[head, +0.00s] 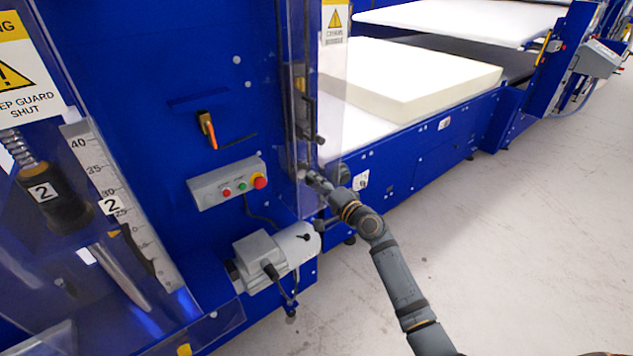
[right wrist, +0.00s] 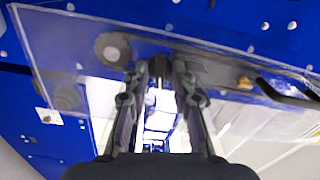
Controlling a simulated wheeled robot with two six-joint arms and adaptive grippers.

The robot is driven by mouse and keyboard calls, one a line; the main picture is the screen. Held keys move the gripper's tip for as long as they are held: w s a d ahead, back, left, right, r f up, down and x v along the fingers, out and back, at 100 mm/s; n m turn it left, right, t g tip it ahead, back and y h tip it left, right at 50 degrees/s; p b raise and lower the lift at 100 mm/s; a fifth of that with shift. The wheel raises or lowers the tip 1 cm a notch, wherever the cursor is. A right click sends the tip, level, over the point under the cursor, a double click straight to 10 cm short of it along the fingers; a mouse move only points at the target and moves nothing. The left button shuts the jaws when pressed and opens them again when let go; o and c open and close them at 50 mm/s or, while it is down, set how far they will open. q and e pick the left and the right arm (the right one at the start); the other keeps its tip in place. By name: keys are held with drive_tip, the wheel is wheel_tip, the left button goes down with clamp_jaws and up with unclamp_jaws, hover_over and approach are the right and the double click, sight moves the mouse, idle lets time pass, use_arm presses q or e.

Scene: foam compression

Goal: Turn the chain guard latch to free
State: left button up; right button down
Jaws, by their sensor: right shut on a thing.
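A clear guard panel (head: 333,118) stands at the right end of the blue machine front. It also crosses the right wrist view (right wrist: 60,30). My right gripper (head: 308,174) is at this panel's lower part, its arm coming up from the lower right. In the right wrist view my right gripper (right wrist: 160,72) has its two fingers close on either side of a small dark latch piece (right wrist: 157,66) at the panel's edge. The fingers are shut on it and hide most of it, so its turn angle cannot be told. My left gripper is not in view.
A grey button box (head: 228,183) and a grey motor (head: 275,253) are left of my right gripper. An orange-handled switch (head: 207,130) is higher on the blue front. A foam block (head: 410,80) lies behind. The floor (head: 510,240) at right is clear.

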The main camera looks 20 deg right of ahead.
drive_tip(key=shift+f+m, duration=0.1)
drive_tip(key=shift+m, duration=1)
drive_tip(key=c, duration=1.4)
unclamp_jaws()
drive_tip(key=shift+c, duration=0.2)
drive_tip(key=shift+s, duration=0.1)
drive_tip(key=v, duration=1.2)
